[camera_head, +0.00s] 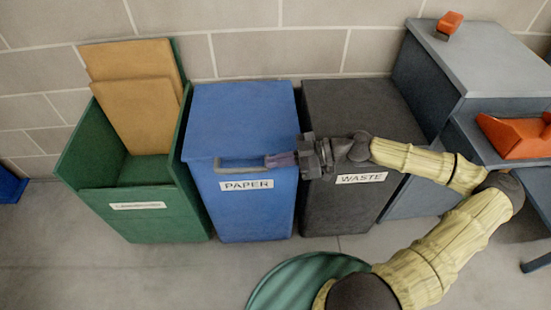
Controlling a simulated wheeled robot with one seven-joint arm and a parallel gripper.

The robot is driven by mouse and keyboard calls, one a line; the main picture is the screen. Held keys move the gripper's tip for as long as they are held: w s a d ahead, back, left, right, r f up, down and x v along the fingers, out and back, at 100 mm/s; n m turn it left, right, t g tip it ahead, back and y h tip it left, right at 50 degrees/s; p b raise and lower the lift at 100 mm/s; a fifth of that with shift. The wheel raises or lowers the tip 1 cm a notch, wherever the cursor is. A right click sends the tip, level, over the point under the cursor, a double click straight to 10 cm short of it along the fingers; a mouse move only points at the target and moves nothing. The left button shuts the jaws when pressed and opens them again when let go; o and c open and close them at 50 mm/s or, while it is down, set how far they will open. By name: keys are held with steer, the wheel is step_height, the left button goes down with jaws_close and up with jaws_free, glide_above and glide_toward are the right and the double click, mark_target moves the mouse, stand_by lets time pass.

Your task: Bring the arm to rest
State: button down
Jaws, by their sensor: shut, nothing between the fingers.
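My arm reaches in from the lower right, in pale yellow sleeving with dark joints. My gripper (279,160) points left, shut and empty, in front of the upper front of the blue bin labelled PAPER (240,115). Its fingertips overlap the right end of the bin's grey bar handle (232,163) in the picture. I cannot tell whether they touch it. The blue lid looks closed. My wrist hides part of the dark grey bin labelled WASTE (335,210).
An open green bin (150,215) holding cardboard sheets (140,110) stands left. A grey-blue cabinet (480,55) with an orange item (449,24) on top and an orange tray (515,138) crowd the right. A brick wall (240,50) stands behind. Floor (90,270) is clear at front left.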

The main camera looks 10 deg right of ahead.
steer(key=s+f+m+g+h, duration=0.5)
steer(key=s+f+m+h, duration=0.1)
steer(key=s+f+h, duration=0.4)
steer(key=w+d+r+m+t+h, duration=0.1)
steer(key=d+r+m+t+h, duration=0.35)
steer(key=d+r+m, duration=0.3)
step_height(320, 180, up, 39)
steer(key=m+t+p, duration=0.1)
steer(key=m+p, duration=0.3)
steer(key=p, duration=2.9)
steer(key=shift+w+d+m+t+h, duration=0.35)
steer(key=shift+d+h, duration=0.1)
